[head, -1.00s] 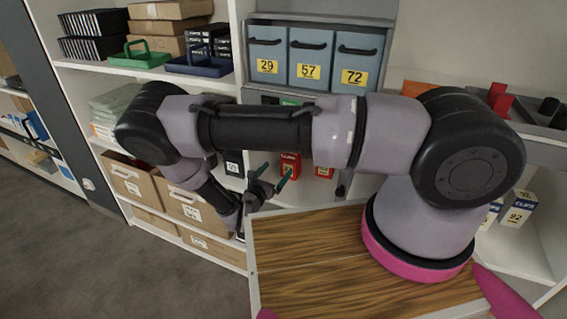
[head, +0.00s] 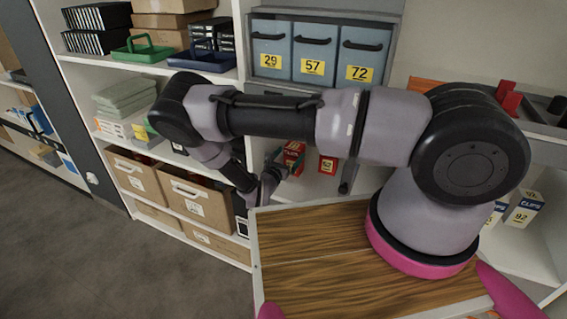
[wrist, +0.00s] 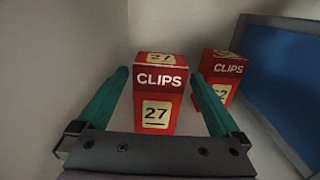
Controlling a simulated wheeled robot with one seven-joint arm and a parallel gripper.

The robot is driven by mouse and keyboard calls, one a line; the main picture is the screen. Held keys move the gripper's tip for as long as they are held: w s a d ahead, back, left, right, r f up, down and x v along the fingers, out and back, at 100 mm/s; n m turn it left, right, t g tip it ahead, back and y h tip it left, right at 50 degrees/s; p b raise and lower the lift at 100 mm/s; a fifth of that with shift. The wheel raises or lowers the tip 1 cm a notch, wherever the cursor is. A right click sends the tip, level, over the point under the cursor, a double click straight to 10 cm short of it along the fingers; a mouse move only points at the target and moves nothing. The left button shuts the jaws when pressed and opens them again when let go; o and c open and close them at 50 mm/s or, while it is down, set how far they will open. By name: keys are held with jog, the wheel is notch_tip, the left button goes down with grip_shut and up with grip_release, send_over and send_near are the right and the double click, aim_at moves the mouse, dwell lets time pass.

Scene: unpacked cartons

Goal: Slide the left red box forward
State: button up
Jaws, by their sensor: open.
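The left red box (head: 293,154), a clips box with number 27, stands upright on a white shelf and is also in the wrist view (wrist: 161,92). A second red clips box (head: 328,165) stands to its right and shows behind it in the wrist view (wrist: 221,75). My gripper (wrist: 160,74) is open, its two green fingers to the left and right of the 27 box. In the wrist view the box shows between the fingers; whether they touch it I cannot tell. In the head view my gripper (head: 277,168) partly hides the box's lower left.
A blue panel (wrist: 291,85) stands right of the red boxes, and a pale wall lies close on the left. Blue-grey bins (head: 313,52) sit above, cardboard boxes (head: 197,203) to the left. A wood-topped surface (head: 320,255) is in front.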

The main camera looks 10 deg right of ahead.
jog(key=shift+x, duration=1.5)
